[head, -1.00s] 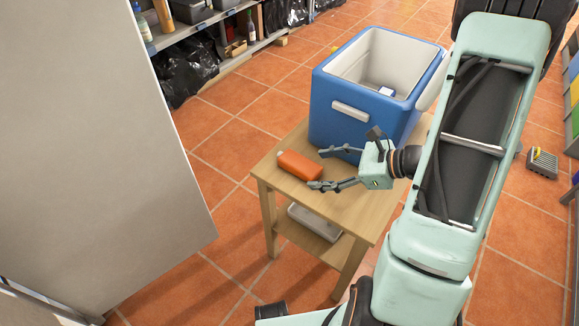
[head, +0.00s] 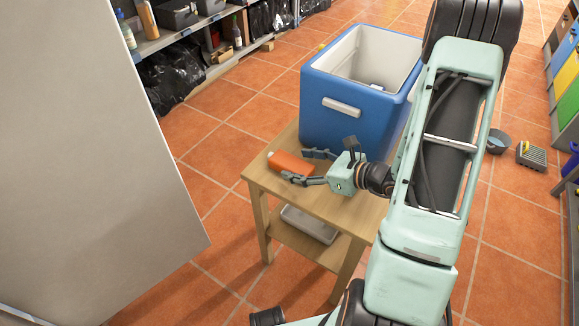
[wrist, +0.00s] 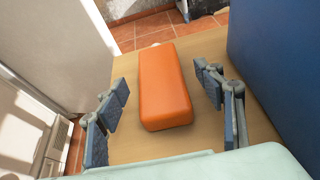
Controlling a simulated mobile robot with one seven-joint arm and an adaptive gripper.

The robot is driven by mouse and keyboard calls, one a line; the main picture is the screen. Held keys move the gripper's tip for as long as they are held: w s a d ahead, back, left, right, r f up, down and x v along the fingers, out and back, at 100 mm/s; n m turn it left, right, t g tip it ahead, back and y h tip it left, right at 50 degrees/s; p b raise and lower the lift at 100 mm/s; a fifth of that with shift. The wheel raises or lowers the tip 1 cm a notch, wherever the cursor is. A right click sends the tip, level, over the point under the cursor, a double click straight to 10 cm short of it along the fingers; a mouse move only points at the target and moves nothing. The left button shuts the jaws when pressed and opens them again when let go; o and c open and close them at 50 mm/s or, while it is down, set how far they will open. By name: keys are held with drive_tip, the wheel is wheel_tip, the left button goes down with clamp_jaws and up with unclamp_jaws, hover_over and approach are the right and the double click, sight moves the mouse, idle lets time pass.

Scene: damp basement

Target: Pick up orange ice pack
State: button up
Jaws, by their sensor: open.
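The orange ice pack (head: 291,163) lies flat on the small wooden table in front of the blue cooler. In the wrist view the ice pack (wrist: 165,86) lies lengthwise between the two fingers. My gripper (head: 303,167) is open, with one finger on each side of the pack. The wrist view shows my gripper (wrist: 160,105) with gaps between both fingers and the pack. The near end of the pack in the head view is partly hidden by a finger.
The blue cooler (head: 346,121) stands open on the wooden table (head: 330,207), close to my gripper's far side. A grey tray (head: 308,222) is on the lower shelf. A large pale panel (head: 95,170) stands at the left. Tiled floor is clear between.

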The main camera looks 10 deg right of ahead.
sight(295, 164)
drive_tip(key=x, duration=0.3)
drive_tip(key=shift+w+a+f+b, duration=0.1)
drive_tip(key=shift+a+f+b, duration=0.05)
drive_tip(key=shift+f+b, duration=0.15)
drive_tip(key=shift+c, duration=0.2)
drive_tip(key=c, duration=1.4)
drive_tip(key=shift+r, duration=0.15)
